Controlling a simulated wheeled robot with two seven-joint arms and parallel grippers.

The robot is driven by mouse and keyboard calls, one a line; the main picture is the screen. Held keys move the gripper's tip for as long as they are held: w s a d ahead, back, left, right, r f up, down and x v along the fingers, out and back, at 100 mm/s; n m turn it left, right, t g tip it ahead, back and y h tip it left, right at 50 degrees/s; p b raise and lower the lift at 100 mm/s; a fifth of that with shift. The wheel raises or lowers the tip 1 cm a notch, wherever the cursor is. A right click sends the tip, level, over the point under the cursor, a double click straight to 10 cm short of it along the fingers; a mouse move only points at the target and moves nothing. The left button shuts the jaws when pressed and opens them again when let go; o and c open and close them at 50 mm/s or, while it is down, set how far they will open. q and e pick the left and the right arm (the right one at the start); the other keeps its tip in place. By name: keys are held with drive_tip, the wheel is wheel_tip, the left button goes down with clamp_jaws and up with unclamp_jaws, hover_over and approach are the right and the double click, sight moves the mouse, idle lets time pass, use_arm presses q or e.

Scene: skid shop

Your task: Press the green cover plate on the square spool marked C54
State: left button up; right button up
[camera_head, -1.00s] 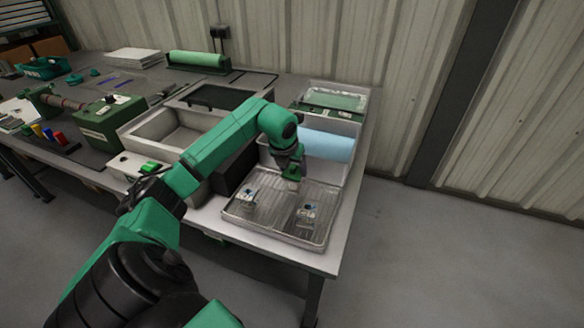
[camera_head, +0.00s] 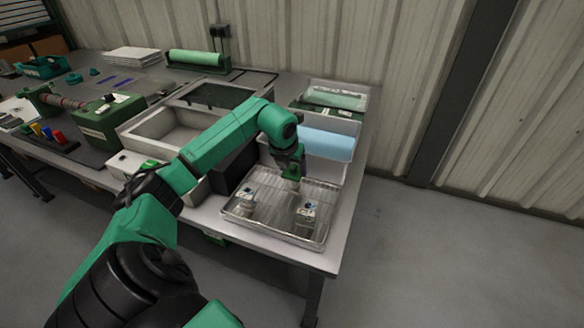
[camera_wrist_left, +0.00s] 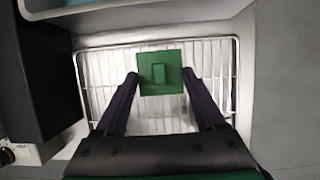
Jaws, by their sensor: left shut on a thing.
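A square green plate (camera_wrist_left: 161,73) with a small raised rectangle in its middle shows in the left wrist view, above a wire rack. My left gripper (camera_wrist_left: 160,78) is shut on it, one dark finger along each side. What lies under the plate is hidden. In the head view my left gripper (camera_head: 291,180) points down over the back part of the rack tray, with something small and pale at its tips. Two small pale pieces with dark tops, one at left (camera_head: 247,197) and one at right (camera_head: 307,211), stand on the rack. No C54 mark is readable. My right gripper is not in view.
The metal tray with its wire rack (camera_head: 272,232) sits at the bench's front right corner. A grey basin (camera_head: 165,140) and a green box (camera_head: 107,122) stand to the left.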

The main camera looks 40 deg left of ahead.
use_arm(q)
drive_tip(key=shift+f+b, duration=0.35)
drive_tip(key=shift+f, duration=0.05)
idle(0.5)
drive_tip(key=o, duration=1.3)
drive_tip(key=shift+c, duration=0.2)
drive_tip(key=shift+r, duration=0.1)
wheel_tip(320, 180, up, 8)
drive_tip(key=p, duration=0.6)
drive_tip(key=shift+c, duration=0.3)
clamp_jaws()
